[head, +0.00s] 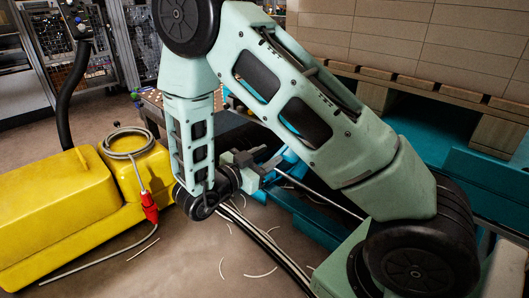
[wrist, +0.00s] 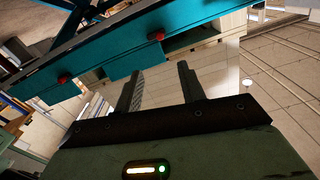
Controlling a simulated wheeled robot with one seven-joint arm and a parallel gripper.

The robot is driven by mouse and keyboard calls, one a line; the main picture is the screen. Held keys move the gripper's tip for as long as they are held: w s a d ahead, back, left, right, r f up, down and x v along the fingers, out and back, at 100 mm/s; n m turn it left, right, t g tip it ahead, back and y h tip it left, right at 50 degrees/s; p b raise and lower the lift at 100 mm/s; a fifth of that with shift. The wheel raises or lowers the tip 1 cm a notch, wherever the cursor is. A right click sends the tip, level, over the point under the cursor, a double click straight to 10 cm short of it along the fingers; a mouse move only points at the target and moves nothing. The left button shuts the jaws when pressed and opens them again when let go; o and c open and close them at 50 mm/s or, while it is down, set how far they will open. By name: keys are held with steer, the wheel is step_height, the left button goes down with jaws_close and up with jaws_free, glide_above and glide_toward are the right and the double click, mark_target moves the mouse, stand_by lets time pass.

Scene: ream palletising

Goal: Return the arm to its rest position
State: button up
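My arm is pale green and folded across the middle of the head view. My gripper (head: 271,167) is small and partly hidden there, beside the blue-teal frame. In the wrist view my gripper (wrist: 160,70) shows two dark fingers standing apart with nothing held between them. It is open and empty.
A yellow machine (head: 60,210) with a coiled grey cable and red plug (head: 149,205) stands on the floor at left. A tall stack of tan boxes (head: 420,40) on a wooden pallet (head: 497,135) stands at back right. A teal beam (wrist: 130,60) crosses the wrist view. Cables and scraps lie on the floor.

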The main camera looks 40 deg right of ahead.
steer(key=shift+a, duration=0.2)
steer(key=shift+w, duration=0.1)
stand_by(0.4)
